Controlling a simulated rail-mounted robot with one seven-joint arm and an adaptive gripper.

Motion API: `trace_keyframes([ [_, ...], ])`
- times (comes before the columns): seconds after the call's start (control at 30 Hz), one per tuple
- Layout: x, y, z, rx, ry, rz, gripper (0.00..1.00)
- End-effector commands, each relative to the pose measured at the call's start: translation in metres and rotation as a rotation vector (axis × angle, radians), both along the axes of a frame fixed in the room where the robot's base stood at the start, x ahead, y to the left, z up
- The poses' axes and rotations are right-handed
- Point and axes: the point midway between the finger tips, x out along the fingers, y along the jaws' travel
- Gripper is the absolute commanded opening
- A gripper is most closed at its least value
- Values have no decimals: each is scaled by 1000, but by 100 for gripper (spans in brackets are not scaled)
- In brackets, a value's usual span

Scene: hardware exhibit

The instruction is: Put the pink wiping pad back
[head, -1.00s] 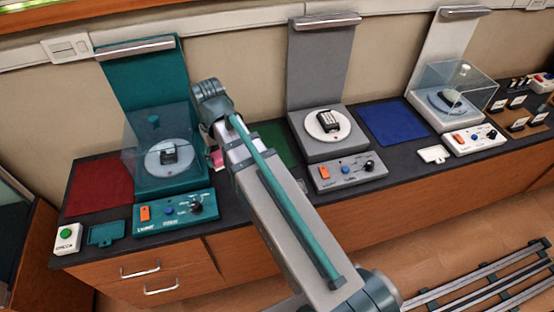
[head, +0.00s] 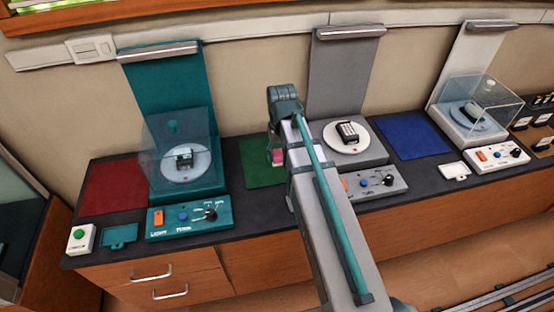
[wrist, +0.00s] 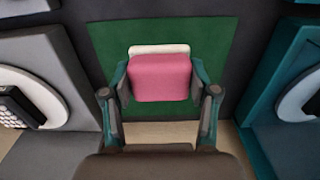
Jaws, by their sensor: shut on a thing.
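My gripper (wrist: 160,84) is shut on the pink wiping pad (wrist: 160,70), one finger on each side of it. A white strip shows along the pad's far edge. In the wrist view the pad is over the green mat (wrist: 109,48). In the head view the gripper (head: 276,150) and a bit of the pink pad (head: 277,157) show beside my arm, in front of the green mat (head: 258,172). The pad looks held above the mat; the gap's size is hard to tell.
A teal station with a clear cover (head: 160,140) stands left of the green mat, and a grey station (head: 374,150) stands right. A red mat (head: 110,186) and a blue mat (head: 412,135) lie farther out on the dark counter.

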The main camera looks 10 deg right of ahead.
Motion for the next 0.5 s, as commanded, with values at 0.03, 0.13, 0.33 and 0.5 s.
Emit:
trace_keyframes([
  [0.03, 9, 0, -8, 0, 4, 0, 32],
  [0.13, 21, 1, -24, 0, 4, 0, 32],
  [0.33, 36, 2, -44, 0, 1, 0, 32],
  [0.5, 40, 2, -50, 0, 0, 0, 32],
])
